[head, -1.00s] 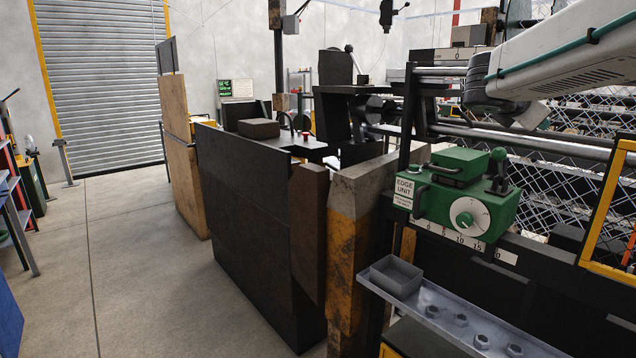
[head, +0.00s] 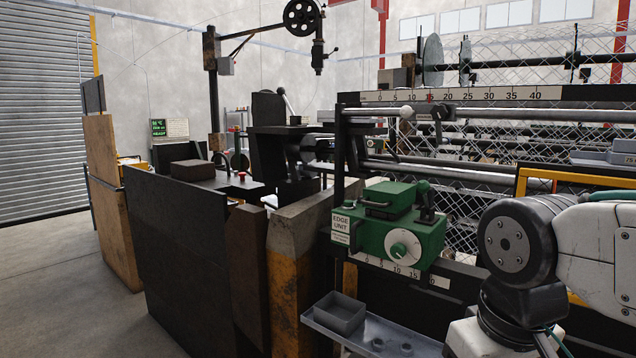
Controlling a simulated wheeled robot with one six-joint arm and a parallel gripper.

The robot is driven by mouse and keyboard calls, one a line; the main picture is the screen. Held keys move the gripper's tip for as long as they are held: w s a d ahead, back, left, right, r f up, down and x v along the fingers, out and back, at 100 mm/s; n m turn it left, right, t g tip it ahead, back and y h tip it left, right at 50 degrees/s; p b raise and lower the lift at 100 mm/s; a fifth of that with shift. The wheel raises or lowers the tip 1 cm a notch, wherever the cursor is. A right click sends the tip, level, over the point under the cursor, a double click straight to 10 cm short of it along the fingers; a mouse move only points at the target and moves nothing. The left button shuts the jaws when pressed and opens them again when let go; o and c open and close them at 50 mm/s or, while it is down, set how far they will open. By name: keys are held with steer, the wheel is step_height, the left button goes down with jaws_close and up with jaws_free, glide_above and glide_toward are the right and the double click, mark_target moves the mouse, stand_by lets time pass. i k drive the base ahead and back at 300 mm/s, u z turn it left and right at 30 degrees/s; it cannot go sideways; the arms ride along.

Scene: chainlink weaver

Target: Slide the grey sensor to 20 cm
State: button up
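A long white scale (head: 520,95) marked 0 to 40 runs along the top beam, with a small red mark near 15. Below it, a rail carries a white knob (head: 406,111) and a dark fitting (head: 441,113). A brownish-grey block (head: 394,78) stands above the scale's low end. A light grey box (head: 603,157) sits at the far right edge. I cannot tell which of these, if any, is the grey sensor. My arm fills the lower right; my gripper is outside the picture.
A green edge unit (head: 388,238) with a white dial (head: 403,249) has its own short scale below. A grey tray (head: 360,328) holding an open box juts out under it. A yellow frame (head: 521,182) stands behind my arm. Floor at the left is clear.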

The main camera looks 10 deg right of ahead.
mark_target(415, 113)
steer(key=k, duration=0.45)
steer(key=u, duration=1)
steer(key=i, duration=1.3)
steer(key=z, duration=0.3)
